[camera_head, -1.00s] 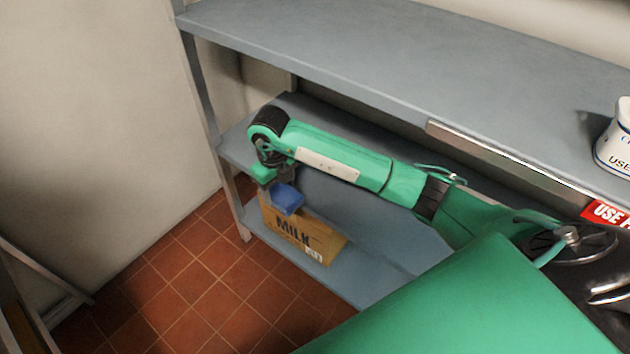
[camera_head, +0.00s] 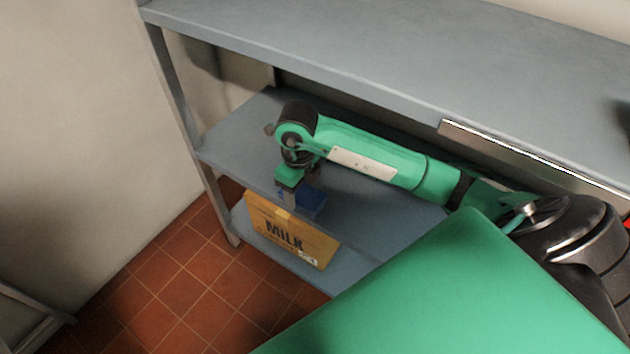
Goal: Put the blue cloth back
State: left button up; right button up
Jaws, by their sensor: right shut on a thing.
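The blue cloth (camera_head: 312,203) is a small dark blue folded thing at the front edge of the middle shelf (camera_head: 235,140), above the milk box. My right gripper (camera_head: 292,208) points down and is shut on the cloth, with the cloth to the right of its fingers. Whether the cloth touches the shelf is hard to tell. The fingertips are partly hidden. My left gripper is out of view.
A cardboard milk box (camera_head: 285,233) stands on the bottom shelf (camera_head: 345,265). The top shelf (camera_head: 330,50) runs above my right arm. The middle shelf's left end is bare. Red floor tiles (camera_head: 180,285) lie in front.

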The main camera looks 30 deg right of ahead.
jog(key=d, duration=0.1)
jog(key=w+d, duration=0.1)
jog(key=d, duration=0.1)
jog(key=w+d, duration=0.1)
jog(key=d, duration=0.1)
jog(key=shift+w+d, duration=0.1)
jog(key=shift+d, duration=0.1)
notch_tip(320, 180, down, 4)
jog(key=shift+r+b, duration=0.25)
jog(key=shift+b, duration=0.05)
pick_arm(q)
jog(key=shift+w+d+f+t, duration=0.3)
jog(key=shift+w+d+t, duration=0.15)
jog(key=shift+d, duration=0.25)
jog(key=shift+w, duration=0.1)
pick_arm(e)
jog(key=shift+f, duration=0.15)
jog(key=o, duration=0.9)
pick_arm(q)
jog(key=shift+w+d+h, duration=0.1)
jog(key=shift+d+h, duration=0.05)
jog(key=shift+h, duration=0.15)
pick_arm(e)
jog(key=shift+o, duration=0.2)
